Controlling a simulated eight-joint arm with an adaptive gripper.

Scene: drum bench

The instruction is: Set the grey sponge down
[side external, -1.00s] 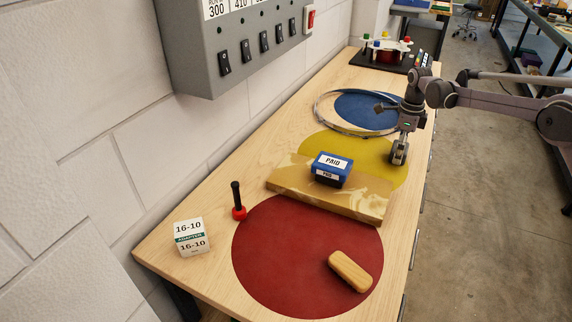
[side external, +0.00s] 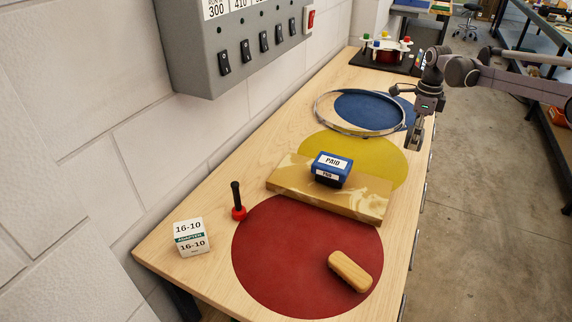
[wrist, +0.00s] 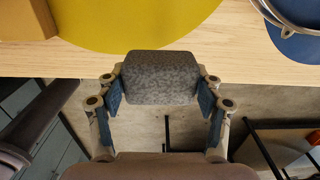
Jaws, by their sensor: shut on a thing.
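The grey sponge (wrist: 161,78) is a speckled dark grey block, held between the fingers of my gripper (wrist: 163,95) in the wrist view. My gripper is shut on it. In the side view my gripper (side external: 413,140) is at the right long edge of the bench, beside the yellow circle (side external: 395,163). The wrist view shows the sponge over the bench edge, with floor and drawers below and the yellow circle (wrist: 140,22) ahead. I cannot tell its height above the bench. In the side view the sponge is hard to make out.
A blue PAID box (side external: 331,168) sits on a tan marbled slab (side external: 300,183) between the yellow and red circles (side external: 290,250). A wooden block (side external: 350,271) lies on the red circle. A metal hoop (side external: 325,118) overlaps the blue circle (side external: 365,105). A white box (side external: 190,237) and red-based peg (side external: 238,210) stand left.

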